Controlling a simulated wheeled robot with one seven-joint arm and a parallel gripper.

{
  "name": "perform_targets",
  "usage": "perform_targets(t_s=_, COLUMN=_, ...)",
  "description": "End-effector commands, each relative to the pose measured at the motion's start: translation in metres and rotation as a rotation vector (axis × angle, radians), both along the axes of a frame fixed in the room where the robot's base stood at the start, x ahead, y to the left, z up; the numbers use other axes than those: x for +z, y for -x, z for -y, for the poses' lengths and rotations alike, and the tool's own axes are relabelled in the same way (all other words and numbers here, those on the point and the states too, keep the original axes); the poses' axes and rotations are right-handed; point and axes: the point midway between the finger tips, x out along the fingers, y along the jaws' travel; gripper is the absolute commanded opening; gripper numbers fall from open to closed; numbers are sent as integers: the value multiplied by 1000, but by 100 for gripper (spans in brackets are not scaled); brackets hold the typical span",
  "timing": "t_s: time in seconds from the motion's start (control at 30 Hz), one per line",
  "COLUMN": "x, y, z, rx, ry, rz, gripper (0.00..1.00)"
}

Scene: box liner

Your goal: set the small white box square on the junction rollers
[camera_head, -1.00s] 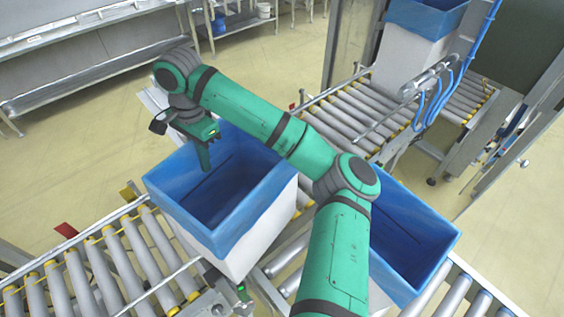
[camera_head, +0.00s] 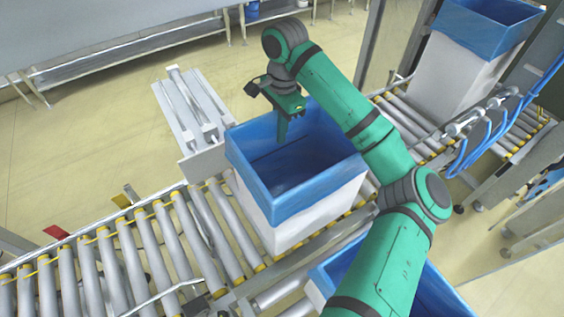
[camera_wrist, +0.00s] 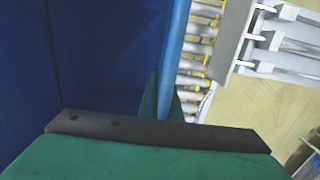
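The small white box (camera_head: 322,211), with a blue liner folded over its rim and an empty blue inside, stands upright on the rollers in the middle of the head view. Its sides look roughly in line with the rollers. My gripper (camera_head: 283,125) is at its far-left rim, pointing down, with one finger inside the box; the other is hidden behind the wall. In the wrist view the blue rim (camera_wrist: 178,40) runs between the two green fingers, which look closed on it. The contact itself is mostly covered by the gripper body.
The roller conveyor (camera_head: 143,250) runs to the lower left. A grey metal bracket (camera_head: 190,115) stands beyond the box. A second blue-lined box (camera_head: 440,295) is partly hidden under my arm. A taller lined box (camera_head: 450,80) stands on the back conveyor, near blue hoses (camera_head: 487,140).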

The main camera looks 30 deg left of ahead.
Motion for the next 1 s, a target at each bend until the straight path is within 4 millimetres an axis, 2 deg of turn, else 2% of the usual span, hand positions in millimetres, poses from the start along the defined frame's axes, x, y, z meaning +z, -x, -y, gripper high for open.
perform_targets(t_s=0.43, x=-37, y=-69, z=-39, rx=-8, ry=0, rz=-5, gripper=0)
perform_targets(t_s=0.5, x=-48, y=-77, z=-45, rx=-6, ry=-1, rz=-5, gripper=0)
perform_targets(t_s=0.7, x=-78, y=-97, z=-58, rx=-4, ry=0, rz=-6, gripper=0)
perform_targets(t_s=1.0, x=-93, y=-111, z=-64, rx=-2, ry=1, rz=-1, gripper=0)
